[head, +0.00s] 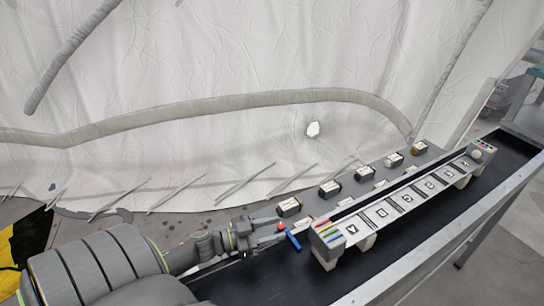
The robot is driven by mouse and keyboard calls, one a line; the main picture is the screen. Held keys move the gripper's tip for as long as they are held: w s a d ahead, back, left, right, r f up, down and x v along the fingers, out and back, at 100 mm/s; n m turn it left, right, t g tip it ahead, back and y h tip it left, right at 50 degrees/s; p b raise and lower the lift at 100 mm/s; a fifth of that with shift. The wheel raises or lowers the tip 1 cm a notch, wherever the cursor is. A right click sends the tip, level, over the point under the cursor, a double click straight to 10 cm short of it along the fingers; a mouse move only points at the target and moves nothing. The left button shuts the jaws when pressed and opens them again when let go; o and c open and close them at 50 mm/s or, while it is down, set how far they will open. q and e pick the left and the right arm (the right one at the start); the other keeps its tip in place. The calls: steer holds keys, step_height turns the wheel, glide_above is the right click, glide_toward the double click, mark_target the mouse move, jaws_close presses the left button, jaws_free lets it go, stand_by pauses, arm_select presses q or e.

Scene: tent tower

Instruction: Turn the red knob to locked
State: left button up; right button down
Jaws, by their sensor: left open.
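A small red knob (282,226) shows at the left end of the row of devices, on the dark bench. My left gripper (280,231) reaches in from the lower left, with its fingertips right at the red knob. Its two fingers are apart, and the red knob appears at or between the tips; I cannot tell whether they touch it. A blue bar (293,241) lies just beyond the fingertips, beside the knob. The knob's markings and its turned position are too small to read. My right gripper is not in view.
A long white panel (408,199) with several labelled squares stands to the right, with a colour-striped end block (327,237). Several dark boxes with pale labels, one nearest the gripper (290,206), line the back. A metal rail (440,240) edges the black trough in front.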

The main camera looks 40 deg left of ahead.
arm_select(q)
jaws_close()
stand_by(0.3)
steer(key=shift+w+a+m+g+h+b, duration=0.3)
steer(key=shift+m+g+h+b, duration=1.6)
steer(key=shift+b, duration=1.05)
steer(key=shift+w+a+m+g+h+b, duration=0.15)
steer(key=shift+w+m+g+h+b, duration=0.15)
steer(key=shift+m+g+h+b, duration=1.8)
steer(key=shift+w+a+m+g+h+b, duration=0.3)
steer(key=shift+m+g+h+b, duration=0.7)
steer(key=shift+g+b, duration=2.2)
steer(key=shift+m+t+y+b, duration=0.3)
steer(key=shift+t+b, duration=0.3)
steer(key=shift+t, duration=0.1)
